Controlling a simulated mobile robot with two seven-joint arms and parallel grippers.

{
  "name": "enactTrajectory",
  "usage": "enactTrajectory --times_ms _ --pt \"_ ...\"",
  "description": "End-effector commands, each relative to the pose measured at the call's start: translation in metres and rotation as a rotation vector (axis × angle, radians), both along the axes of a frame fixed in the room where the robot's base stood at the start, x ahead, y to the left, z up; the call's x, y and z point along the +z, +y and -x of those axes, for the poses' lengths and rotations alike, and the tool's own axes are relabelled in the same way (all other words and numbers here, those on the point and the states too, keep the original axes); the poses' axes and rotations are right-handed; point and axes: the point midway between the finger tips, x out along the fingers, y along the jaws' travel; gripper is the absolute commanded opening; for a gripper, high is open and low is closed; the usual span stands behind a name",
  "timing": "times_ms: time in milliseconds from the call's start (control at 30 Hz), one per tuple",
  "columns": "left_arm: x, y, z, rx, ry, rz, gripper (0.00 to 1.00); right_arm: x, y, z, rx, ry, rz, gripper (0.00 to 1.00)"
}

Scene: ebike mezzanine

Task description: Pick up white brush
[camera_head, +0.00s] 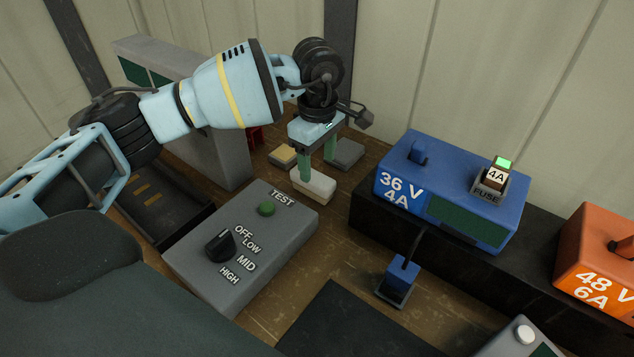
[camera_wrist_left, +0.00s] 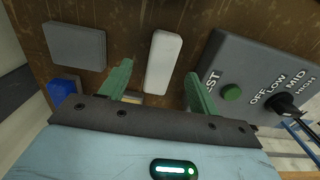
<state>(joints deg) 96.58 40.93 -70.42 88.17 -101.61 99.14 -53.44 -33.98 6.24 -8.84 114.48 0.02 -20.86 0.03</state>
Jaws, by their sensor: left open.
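The white brush (camera_head: 315,187), a pale rounded block, lies on the brown wooden bench behind the grey test box. In the left wrist view the white brush (camera_wrist_left: 164,62) shows whole, lying lengthwise between the two green fingers. My left gripper (camera_head: 318,165) points down over it, with one finger overlapping the brush in the head view. In the left wrist view the left gripper (camera_wrist_left: 160,85) is open, with a gap on each side of the brush. I cannot tell whether a finger touches it. My right gripper is not in view.
The grey test box (camera_head: 190,251) with a dial stands in front of the brush. A beige block (camera_head: 284,154) and a grey block (camera_head: 347,153) lie behind. A blue 36 V unit (camera_head: 455,187) stands right, and an orange unit (camera_head: 596,245) further right. A tall grey case (camera_head: 215,150) stands left.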

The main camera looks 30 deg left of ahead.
Motion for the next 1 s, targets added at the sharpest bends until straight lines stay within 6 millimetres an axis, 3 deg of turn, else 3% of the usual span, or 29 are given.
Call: enactTrajectory --times_ms 33,100,367,700,967,1000 --pt "-0.012 0.0 0.001 0.0 0.007 -0.001 0.62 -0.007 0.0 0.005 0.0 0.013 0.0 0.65" --pt "-0.017 0.0 0.001 0.0 0.006 -0.001 0.62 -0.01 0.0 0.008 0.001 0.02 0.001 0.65" --pt "-0.022 0.0 0.001 -0.002 0.003 -0.001 0.62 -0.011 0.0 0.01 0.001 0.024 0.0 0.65" --pt "-0.067 -0.002 0.005 -0.003 0.007 -0.001 0.62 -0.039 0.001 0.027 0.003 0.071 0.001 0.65" --pt "-0.065 -0.002 0.004 -0.002 0.0 -0.001 0.62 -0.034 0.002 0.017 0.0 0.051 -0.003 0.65" --pt "-0.065 -0.002 0.004 -0.002 0.0 -0.001 0.57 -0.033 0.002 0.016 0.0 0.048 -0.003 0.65"
